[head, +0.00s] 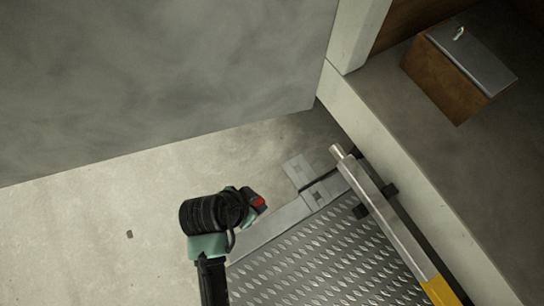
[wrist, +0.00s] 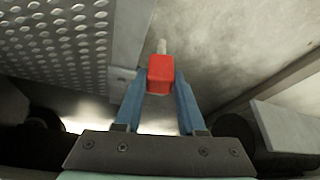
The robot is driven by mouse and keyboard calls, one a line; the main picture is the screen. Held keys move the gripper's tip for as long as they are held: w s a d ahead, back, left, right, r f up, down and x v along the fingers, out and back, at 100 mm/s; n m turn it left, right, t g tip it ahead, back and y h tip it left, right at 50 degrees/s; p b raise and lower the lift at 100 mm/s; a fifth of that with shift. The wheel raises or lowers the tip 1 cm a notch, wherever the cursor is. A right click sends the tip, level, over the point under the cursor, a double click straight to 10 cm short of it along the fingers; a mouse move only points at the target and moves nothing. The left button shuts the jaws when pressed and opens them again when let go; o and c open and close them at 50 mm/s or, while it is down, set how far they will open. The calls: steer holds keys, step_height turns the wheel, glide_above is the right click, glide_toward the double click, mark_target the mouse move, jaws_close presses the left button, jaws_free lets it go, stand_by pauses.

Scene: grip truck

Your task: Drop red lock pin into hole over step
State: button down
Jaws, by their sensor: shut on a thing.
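The red lock pin (wrist: 160,72) sits between the two blue fingers of my gripper (wrist: 160,88), which is shut on its red head. Its pale metal shank (wrist: 162,46) points away from the wrist. In the head view, a bit of the pin's red (head: 259,202) shows at the end of my gripper (head: 254,199). My gripper is over the left edge of the tread-plate step (head: 320,262); it also shows in the wrist view (wrist: 62,45). A grey bracket (head: 318,194) with a small dark spot lies right of my gripper. I cannot tell whether that spot is the hole.
A metal rail (head: 388,215) with a yellow end (head: 440,291) runs along the step's right side. A large grey panel (head: 160,80) fills the upper left. A brown box with a metal lid (head: 468,58) stands at upper right. Concrete floor (head: 90,240) is open at left.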

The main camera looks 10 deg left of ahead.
steer(key=p+v, duration=0.5)
steer(key=p, duration=0.1)
steer(key=shift+r, duration=0.45)
stand_by(0.8)
stand_by(1.2)
steer(key=w+d+f+m+g+h+p, duration=0.1)
steer(key=w+d+f+m, duration=0.15)
steer(key=w+d, duration=0.4)
steer(key=w+d+f+m+h+p, duration=0.1)
steer(key=w+d+f+m, duration=0.2)
steer(key=d, duration=0.6)
steer(key=shift+m, duration=0.25)
steer(key=shift+s+a+f+b, duration=0.1)
steer(key=shift+f+b, duration=1.5)
steer(key=shift+f, duration=0.05)
steer(key=shift+s+a+f+b, duration=0.1)
steer(key=shift+f+b, duration=1.5)
steer(key=shift+f, duration=0.05)
steer(key=shift+f, duration=0.2)
